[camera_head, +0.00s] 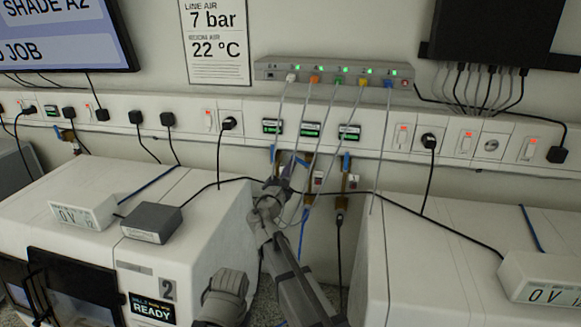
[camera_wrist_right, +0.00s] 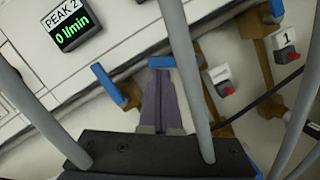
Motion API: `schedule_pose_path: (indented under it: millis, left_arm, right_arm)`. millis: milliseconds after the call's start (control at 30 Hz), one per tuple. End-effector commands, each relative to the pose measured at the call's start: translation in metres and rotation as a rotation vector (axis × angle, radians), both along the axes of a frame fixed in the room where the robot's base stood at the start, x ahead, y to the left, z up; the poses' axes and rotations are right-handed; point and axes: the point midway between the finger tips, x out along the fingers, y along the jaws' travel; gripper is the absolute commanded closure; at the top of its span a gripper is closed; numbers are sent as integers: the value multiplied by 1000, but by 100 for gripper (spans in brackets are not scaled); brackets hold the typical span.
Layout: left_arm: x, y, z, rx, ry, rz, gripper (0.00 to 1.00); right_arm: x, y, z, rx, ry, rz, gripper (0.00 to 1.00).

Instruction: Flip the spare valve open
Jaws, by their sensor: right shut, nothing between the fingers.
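A row of brass valves with blue levers hangs below the wall trunking. In the right wrist view one blue lever (camera_wrist_right: 107,86) is at the left, a second blue lever (camera_wrist_right: 184,62) is in the middle, and a third (camera_wrist_right: 276,8) is at the top right. A small tag (camera_wrist_right: 218,74) beside the middle valve is too small to read; the right one has a tag marked 1 (camera_wrist_right: 287,38). My right gripper (camera_wrist_right: 162,75) is shut and empty, its tips right at the middle lever; contact is unclear. It also shows in the head view (camera_head: 285,172). My left gripper is not in view.
Grey hoses (camera_wrist_right: 185,65) run down from the switch box (camera_head: 335,74) across the valves and close around my right gripper. White machines (camera_head: 215,200) stand on both sides of the gap. Small green displays (camera_head: 311,129) sit above the valves.

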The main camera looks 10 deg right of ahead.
Motion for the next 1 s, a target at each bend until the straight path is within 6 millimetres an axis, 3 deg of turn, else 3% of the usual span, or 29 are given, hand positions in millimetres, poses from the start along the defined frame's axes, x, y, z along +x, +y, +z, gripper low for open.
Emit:
schedule_pose_path:
  millis: [233,800,1000]
  left_arm:
    - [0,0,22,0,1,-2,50]
    - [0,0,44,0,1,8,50]
    - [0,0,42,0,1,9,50]
  right_arm:
    - [-1,-2,15,197,-87,-1,100]
    - [-7,-16,37,188,-81,-2,100]
    - [-7,-15,35,188,-80,-2,100]
